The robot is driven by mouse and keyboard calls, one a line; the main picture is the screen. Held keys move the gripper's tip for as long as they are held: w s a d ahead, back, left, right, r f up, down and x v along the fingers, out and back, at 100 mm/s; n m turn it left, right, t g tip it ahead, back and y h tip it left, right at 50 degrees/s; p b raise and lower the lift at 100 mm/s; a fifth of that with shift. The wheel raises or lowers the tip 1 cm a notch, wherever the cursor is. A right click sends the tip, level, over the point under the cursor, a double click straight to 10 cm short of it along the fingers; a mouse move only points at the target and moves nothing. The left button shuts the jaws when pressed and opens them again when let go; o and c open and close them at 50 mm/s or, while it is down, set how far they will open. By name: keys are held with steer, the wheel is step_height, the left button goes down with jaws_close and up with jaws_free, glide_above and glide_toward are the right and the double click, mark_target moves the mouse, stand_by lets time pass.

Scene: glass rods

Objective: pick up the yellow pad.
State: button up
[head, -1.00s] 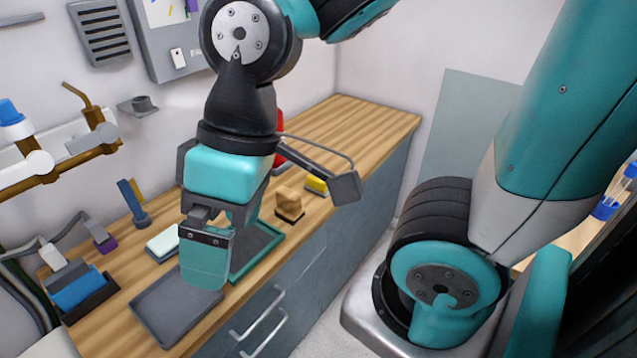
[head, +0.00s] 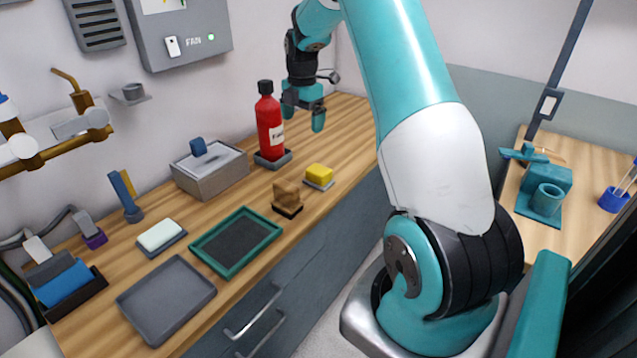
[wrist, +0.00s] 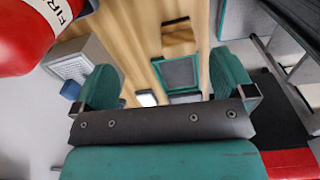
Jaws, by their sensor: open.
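The yellow pad (head: 319,173) sits on a small grey base near the counter's front edge in the head view. I cannot make it out clearly in the wrist view. My gripper (head: 303,112) is open and empty, its teal fingers apart. It is above the far part of the counter, behind the pad and just right of the red bottle. Both fingers also show in the wrist view, with the counter seen between them.
The red bottle (head: 269,125) stands beside my gripper and also looms at upper left in the wrist view (wrist: 25,35). A brown block (head: 287,196) sits left of the pad. A green-rimmed tray (head: 268,213) and grey box (head: 210,172) are further left. Counter right of the pad is clear.

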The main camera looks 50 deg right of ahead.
steer(key=n, duration=0.1)
glide_above(319, 169)
step_height(319, 169, down, 4)
steer(key=f, duration=0.3)
steer(key=f+p, duration=0.1)
steer(key=f, duration=0.2)
steer(key=f+p, duration=0.1)
steer(key=f, duration=0.2)
steer(key=shift+a+f, duration=0.3)
steer(key=shift+d+f+p, duration=0.15)
steer(key=shift+f+p, duration=0.4)
steer(key=shift+f, duration=1.05)
steer(key=shift+d+f+p, duration=0.1)
steer(key=shift+f+p, duration=0.4)
steer(key=shift+f, duration=1.1)
steer(key=shift+c, duration=0.2)
steer(key=c, duration=0.9)
steer(key=shift+c, duration=0.4)
step_height(319, 169, up, 20)
steer(key=b, duration=0.3)
